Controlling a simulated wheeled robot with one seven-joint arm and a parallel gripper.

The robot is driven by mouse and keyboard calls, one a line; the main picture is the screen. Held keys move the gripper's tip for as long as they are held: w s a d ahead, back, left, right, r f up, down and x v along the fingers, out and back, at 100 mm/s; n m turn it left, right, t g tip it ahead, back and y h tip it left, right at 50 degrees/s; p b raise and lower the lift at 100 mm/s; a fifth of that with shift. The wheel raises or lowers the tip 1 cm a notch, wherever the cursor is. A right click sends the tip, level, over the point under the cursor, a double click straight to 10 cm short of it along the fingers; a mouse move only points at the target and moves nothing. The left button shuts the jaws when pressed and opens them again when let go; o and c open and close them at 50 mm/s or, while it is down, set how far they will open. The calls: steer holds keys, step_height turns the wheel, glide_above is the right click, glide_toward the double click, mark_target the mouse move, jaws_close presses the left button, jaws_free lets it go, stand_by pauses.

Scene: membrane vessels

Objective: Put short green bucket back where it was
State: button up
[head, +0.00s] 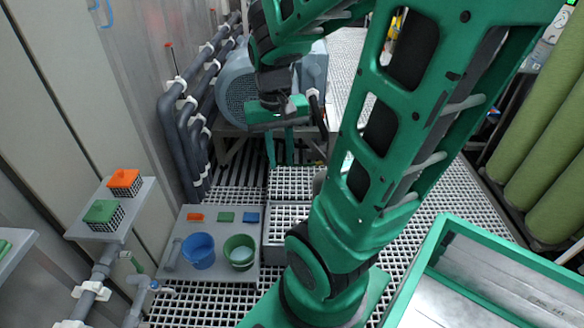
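A green bucket (239,253) stands upright on a grey platform (218,273) at the lower middle of the head view. Something pale shows inside it. A blue bucket (199,252) stands just to its left. My gripper (280,163) is well above and beyond the buckets, in front of a large grey-blue motor. Its two green fingers point down with a gap between them, and nothing shows in the gap. The gripper is apart from both buckets.
Orange (195,217), green (226,217) and blue (250,217) markers lie behind the buckets. A shelf with an orange-topped basket (124,181) and a green-topped basket (103,213) is at left. Dark pipes (178,130) run along the left wall. A green-rimmed tray (440,245) is at lower right.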

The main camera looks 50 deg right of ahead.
steer(key=s+a+r+n+y, duration=0.1)
steer(key=s+a+r, duration=0.1)
steer(key=s, duration=0.5)
steer(key=shift+a+n, duration=0.3)
steer(key=shift+a, duration=0.3)
steer(key=shift+s, duration=0.1)
stand_by(0.4)
